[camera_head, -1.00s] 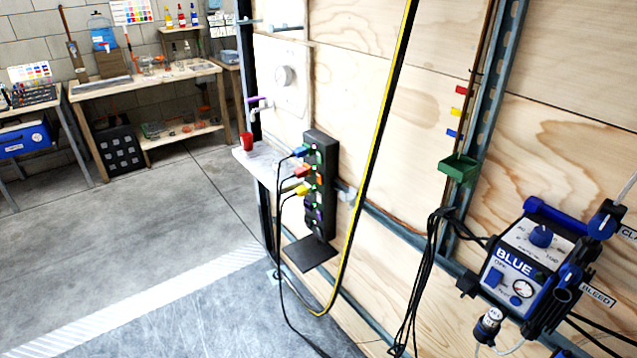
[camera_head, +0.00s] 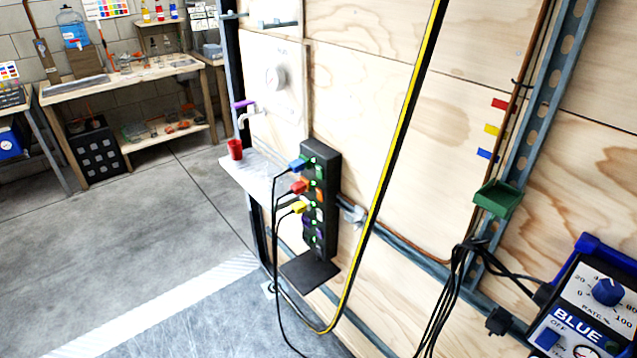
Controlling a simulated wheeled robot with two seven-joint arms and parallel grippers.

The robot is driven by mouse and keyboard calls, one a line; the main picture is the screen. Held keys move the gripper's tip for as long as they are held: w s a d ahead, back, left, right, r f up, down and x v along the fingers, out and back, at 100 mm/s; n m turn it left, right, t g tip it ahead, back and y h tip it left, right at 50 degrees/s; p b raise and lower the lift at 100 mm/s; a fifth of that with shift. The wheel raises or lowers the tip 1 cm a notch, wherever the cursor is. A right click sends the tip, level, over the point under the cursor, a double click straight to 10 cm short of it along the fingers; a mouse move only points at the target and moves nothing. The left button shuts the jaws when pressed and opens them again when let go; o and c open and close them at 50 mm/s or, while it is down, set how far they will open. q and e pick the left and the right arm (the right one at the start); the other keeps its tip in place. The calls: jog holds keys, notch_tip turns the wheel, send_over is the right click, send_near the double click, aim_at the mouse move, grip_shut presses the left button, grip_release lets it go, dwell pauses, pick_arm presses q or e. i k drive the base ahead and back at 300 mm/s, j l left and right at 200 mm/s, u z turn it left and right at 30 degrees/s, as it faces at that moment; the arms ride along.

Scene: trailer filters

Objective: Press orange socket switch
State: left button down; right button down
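A black vertical socket strip (camera_head: 327,240) is mounted on the plywood wall near the middle of the camera_head view. Blue (camera_head: 298,165), red (camera_head: 298,187) and yellow (camera_head: 298,207) plugs sit in its left side, with black cables hanging down. The orange socket switch (camera_head: 319,195) shows as a small orange patch on the strip's right side, level with the red plug. Small green lights show beside the plugs. Other coloured switches, green, white and purple, sit above and below it. Neither of my grippers is in view.
A black shelf plate (camera_head: 310,271) juts out under the strip. A white shelf with a red cup (camera_head: 235,149) stands left of it. A yellow-black hose (camera_head: 392,165) runs down the wall on the right. A blue control box (camera_head: 590,310) is at lower right. The floor at left is clear.

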aim_at(320, 194)
jog(key=i+j+z, duration=0.4)
jog(key=i+j, duration=0.8)
jog(key=i, duration=0.1)
